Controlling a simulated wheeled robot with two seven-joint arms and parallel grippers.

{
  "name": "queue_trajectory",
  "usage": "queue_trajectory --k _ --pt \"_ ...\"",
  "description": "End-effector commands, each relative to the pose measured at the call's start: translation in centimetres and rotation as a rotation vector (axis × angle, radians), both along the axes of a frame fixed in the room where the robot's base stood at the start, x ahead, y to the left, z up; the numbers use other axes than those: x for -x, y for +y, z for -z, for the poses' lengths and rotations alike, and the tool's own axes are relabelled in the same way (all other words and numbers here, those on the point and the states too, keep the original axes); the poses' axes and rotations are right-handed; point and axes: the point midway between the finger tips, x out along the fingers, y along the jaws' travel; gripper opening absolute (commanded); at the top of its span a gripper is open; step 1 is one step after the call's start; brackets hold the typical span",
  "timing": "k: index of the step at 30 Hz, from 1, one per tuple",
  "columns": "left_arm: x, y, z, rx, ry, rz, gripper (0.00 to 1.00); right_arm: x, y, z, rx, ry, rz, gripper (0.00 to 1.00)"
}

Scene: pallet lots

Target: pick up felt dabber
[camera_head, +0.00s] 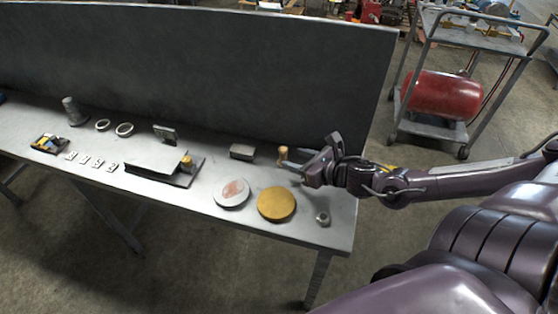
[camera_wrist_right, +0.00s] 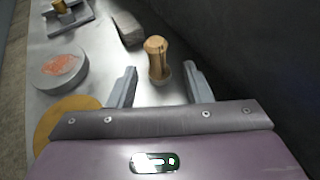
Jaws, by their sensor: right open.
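The felt dabber (camera_head: 283,154), which I take to be the small upright piece with a tan wooden handle, stands on the table near its right end. In the right wrist view the dabber (camera_wrist_right: 157,58) stands upright, with a pale round base below the handle. My right gripper (camera_head: 301,166) is open beside it, coming from the right. In the wrist view the dabber appears between the two fingers, around and beyond their tips, with a gap on each side. My left gripper is not in view.
A grey block (camera_head: 242,152) lies left of the dabber. A gold disc (camera_head: 277,204), a pale disc with a reddish patch (camera_head: 232,193) and a small metal nut-like piece (camera_head: 323,218) sit nearer the front. A dark upright panel (camera_head: 200,70) runs along the table's back.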

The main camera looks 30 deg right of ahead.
Motion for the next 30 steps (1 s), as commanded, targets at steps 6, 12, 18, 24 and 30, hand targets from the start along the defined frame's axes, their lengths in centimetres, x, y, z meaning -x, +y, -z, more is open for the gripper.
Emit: queue_trajectory --k 6,12,18,24,30 --pt "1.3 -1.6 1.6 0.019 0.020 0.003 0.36 -1.2 0.3 0.6 -0.002 -0.005 0.001 0.45" --pt "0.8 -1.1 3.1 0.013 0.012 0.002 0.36 -3.1 1.0 1.1 -0.004 -0.007 0.002 0.45" --pt "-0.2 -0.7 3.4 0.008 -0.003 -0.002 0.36 -4.5 1.3 1.6 -0.002 -0.005 0.003 0.45" --pt "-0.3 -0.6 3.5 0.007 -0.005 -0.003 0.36 -5.0 1.6 1.8 -0.001 -0.001 -0.001 0.45" --pt "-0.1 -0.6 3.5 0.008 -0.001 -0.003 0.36 -5.0 1.6 1.8 0.000 0.000 -0.001 0.44"
